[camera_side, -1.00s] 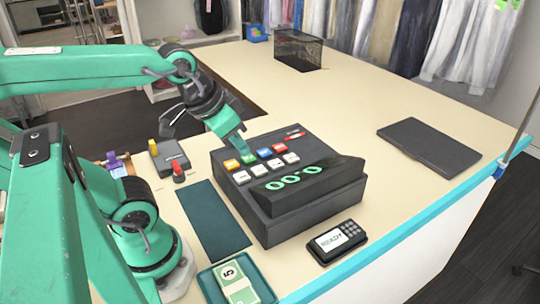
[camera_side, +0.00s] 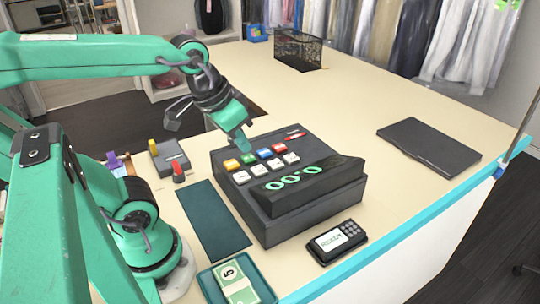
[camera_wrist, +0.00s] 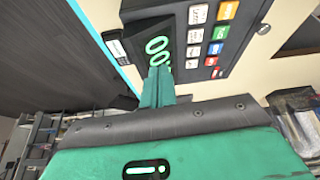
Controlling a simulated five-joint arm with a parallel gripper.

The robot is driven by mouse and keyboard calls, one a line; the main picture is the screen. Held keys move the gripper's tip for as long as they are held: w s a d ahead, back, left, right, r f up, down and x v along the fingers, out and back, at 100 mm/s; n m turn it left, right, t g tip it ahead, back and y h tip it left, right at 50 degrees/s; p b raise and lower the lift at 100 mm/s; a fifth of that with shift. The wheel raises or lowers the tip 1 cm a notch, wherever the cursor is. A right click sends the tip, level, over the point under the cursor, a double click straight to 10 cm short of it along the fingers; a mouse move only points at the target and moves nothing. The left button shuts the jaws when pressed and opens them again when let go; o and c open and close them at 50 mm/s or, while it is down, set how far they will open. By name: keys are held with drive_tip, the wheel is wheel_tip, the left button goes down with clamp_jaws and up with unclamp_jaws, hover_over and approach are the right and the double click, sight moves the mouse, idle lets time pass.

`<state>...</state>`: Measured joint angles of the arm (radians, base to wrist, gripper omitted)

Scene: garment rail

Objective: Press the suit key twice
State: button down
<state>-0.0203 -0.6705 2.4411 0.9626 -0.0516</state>
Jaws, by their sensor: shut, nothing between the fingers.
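The dark cash register (camera_side: 300,210) stands on the counter, with a display (camera_side: 292,178) of green zeros. Its keys form a coloured row of orange (camera_side: 232,164), green (camera_side: 248,158), blue (camera_side: 264,153) and red (camera_side: 279,148), beside a row of white keys (camera_side: 258,170). The white keys also show in the wrist view (camera_wrist: 195,36). Their labels are too small to read, so I cannot tell which is the suit key. My gripper (camera_side: 244,150) is shut and empty, its tip close behind the green and blue keys; contact is unclear. The fingers also show in the wrist view (camera_wrist: 160,75).
A card reader (camera_side: 338,242) and a tray with banknotes (camera_side: 237,284) lie at the front. A dark mat (camera_side: 215,220) is left of the register, and a small box with a red lever (camera_side: 172,160) behind it. A closed dark laptop-like slab (camera_side: 430,145) lies right. The back counter is mostly clear.

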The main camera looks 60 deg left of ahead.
drive_tip(key=w+a+n+g, duration=0.2)
drive_tip(key=w+n+g, duration=0.1)
drive_tip(key=n+g+h, duration=0.2)
drive_tip(key=n+g, duration=0.5)
drive_tip(key=g, duration=0.2)
hover_over(261, 168)
drive_tip(key=shift+f, duration=1.9)
drive_tip(key=shift+f, duration=0.15)
drive_tip(key=shift+f, duration=4.2)
